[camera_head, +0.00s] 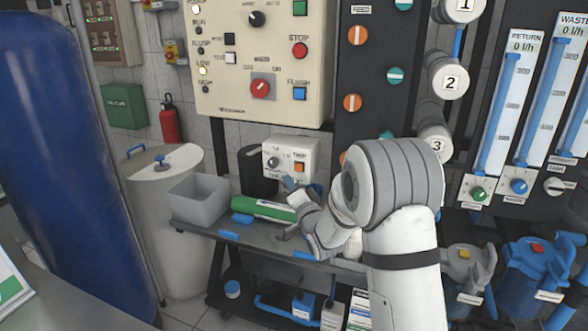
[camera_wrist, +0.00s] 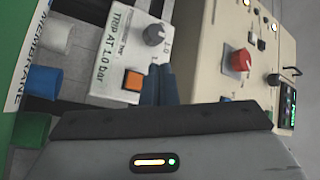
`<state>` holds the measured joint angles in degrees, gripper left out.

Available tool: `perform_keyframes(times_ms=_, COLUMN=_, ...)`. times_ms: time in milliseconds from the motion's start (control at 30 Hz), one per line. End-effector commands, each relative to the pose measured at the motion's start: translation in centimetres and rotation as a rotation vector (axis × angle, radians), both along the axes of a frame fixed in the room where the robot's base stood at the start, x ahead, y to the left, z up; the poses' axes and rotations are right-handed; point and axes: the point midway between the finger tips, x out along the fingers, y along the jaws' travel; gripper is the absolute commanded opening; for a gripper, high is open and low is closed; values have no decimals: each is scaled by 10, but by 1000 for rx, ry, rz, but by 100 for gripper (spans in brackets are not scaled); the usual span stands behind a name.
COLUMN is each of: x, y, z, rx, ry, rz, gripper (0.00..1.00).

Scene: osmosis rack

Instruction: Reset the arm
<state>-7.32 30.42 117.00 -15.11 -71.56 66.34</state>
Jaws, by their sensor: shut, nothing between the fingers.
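My gripper (camera_head: 288,183) is shut and empty, its dark fingers (camera_wrist: 158,84) pressed together. In the head view it is just below the front of a small white trip box (camera_head: 289,145). In the wrist view the fingers overlap the lower edge of the trip box (camera_wrist: 119,48), which reads "TRIP AT 1.0 bar". Its orange button (camera_wrist: 132,80) and grey knob (camera_wrist: 155,34) show beside the fingers. I cannot tell whether the fingers touch the box. My white and grey arm is bent in front of the rack at centre right.
A cream control panel (camera_head: 220,60) with knobs and buttons hangs above. A grey bin (camera_head: 197,203) and a green cylinder (camera_head: 262,210) are on the shelf (camera_head: 235,243) below. A blue tank (camera_head: 60,150) stands left; flowmeters (camera_head: 505,95) and blue filter housings (camera_head: 530,275) stand right.

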Motion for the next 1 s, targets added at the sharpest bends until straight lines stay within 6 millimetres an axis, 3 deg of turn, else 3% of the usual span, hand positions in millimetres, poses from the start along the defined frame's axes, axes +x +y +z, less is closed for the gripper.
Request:
perform_keyframes(times_ms=267, x=-3, y=-8, z=14, rx=-58, ry=36, rz=-34, gripper=0)
perform_keyframes(times_ms=467, x=-28, y=-41, z=47, rx=-307, ry=220, rz=-146, gripper=0)
perform_keyframes(times_ms=567, x=-53, y=-61, z=60, rx=-453, ry=341, rz=-185, gripper=0)
perform_keyframes(times_ms=767, x=-127, y=-98, z=77, rx=-720, ry=600, rz=-186, gripper=0)
perform_keyframes(times_ms=1000, x=-248, y=-127, z=92, rx=-985, ry=909, rz=-42, gripper=0)
